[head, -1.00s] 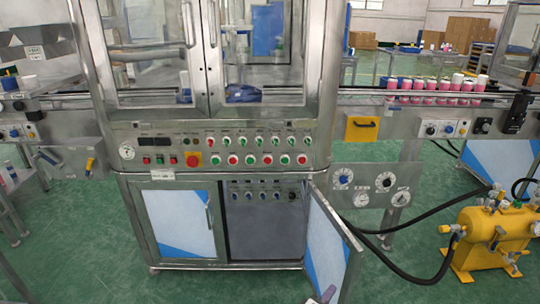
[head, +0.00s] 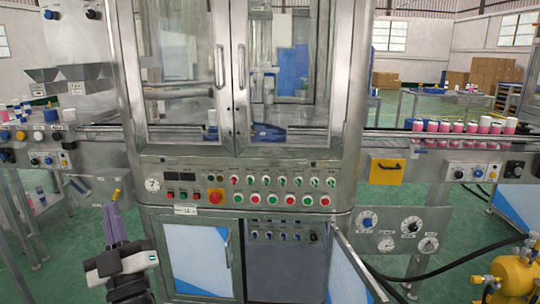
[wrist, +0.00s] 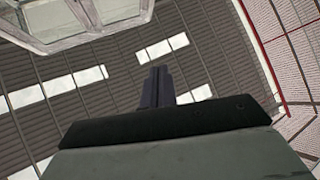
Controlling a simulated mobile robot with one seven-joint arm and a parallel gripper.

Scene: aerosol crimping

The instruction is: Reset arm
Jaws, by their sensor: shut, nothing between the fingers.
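My gripper (head: 112,222) is at the lower left of the head view, raised and pointing up, in front of the machine's lower left side. Its dark fingers are together and hold nothing. In the wrist view my gripper (wrist: 158,75) shows as closed fingers pointing up at the ceiling.
The crimping machine (head: 235,180) stands ahead with its glass doors shut. Its lower right cabinet door (head: 352,265) is swung open toward me. Pink cans (head: 457,127) line the conveyor at right. A yellow tank (head: 515,275) with black hoses stands at lower right.

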